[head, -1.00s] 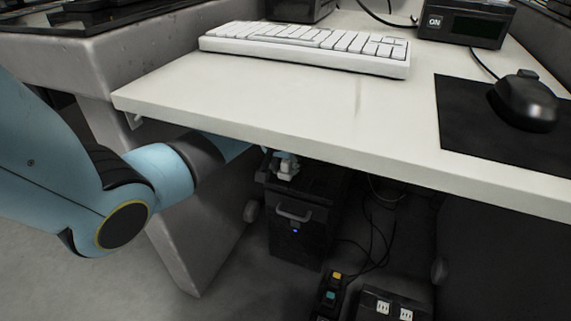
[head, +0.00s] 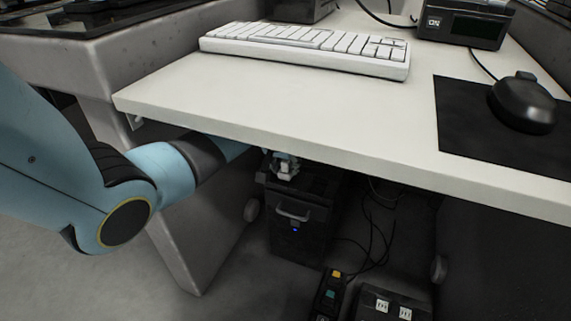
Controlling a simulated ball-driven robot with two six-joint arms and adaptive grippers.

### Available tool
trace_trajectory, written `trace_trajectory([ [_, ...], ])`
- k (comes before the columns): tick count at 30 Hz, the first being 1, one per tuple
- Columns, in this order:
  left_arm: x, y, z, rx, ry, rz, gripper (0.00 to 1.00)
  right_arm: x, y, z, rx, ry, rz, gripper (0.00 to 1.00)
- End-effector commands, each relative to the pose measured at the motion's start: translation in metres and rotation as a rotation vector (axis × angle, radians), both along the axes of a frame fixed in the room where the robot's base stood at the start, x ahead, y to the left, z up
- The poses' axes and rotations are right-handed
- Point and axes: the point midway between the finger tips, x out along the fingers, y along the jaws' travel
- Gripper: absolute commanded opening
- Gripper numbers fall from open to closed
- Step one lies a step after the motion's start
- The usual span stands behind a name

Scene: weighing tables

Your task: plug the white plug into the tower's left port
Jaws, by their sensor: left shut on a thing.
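The black tower (head: 305,232) stands on the floor under the white desk, with a handle and a small blue light on its front. My left arm reaches in under the desk edge from the left. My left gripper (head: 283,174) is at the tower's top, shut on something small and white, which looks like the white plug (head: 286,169). The desk edge and shadow hide part of the gripper. I cannot tell whether the plug touches a port, and the ports are not clear to see. My right gripper is not in view.
The white desk (head: 250,95) overhangs the tower closely. On it are a white keyboard (head: 305,48) and a black mouse (head: 524,103) on a dark mat (head: 470,130). A power strip (head: 328,295), a socket box (head: 388,305) and loose cables (head: 368,245) lie on the floor.

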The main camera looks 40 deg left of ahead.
Motion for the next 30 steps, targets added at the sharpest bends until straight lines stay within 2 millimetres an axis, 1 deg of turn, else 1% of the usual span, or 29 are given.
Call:
trace_trajectory([
  [25, 0.0, 0.0, -0.013, 0.0, 0.0, 0.0, 0.02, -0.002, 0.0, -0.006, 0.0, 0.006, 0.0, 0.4],
  [26, 0.0, 0.0, -0.013, 0.0, -0.001, 0.0, 0.37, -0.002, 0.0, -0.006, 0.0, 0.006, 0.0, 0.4],
  [30, 0.0, 0.0, -0.012, 0.0, -0.001, 0.0, 0.55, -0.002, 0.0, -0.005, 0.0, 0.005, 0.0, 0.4],
])
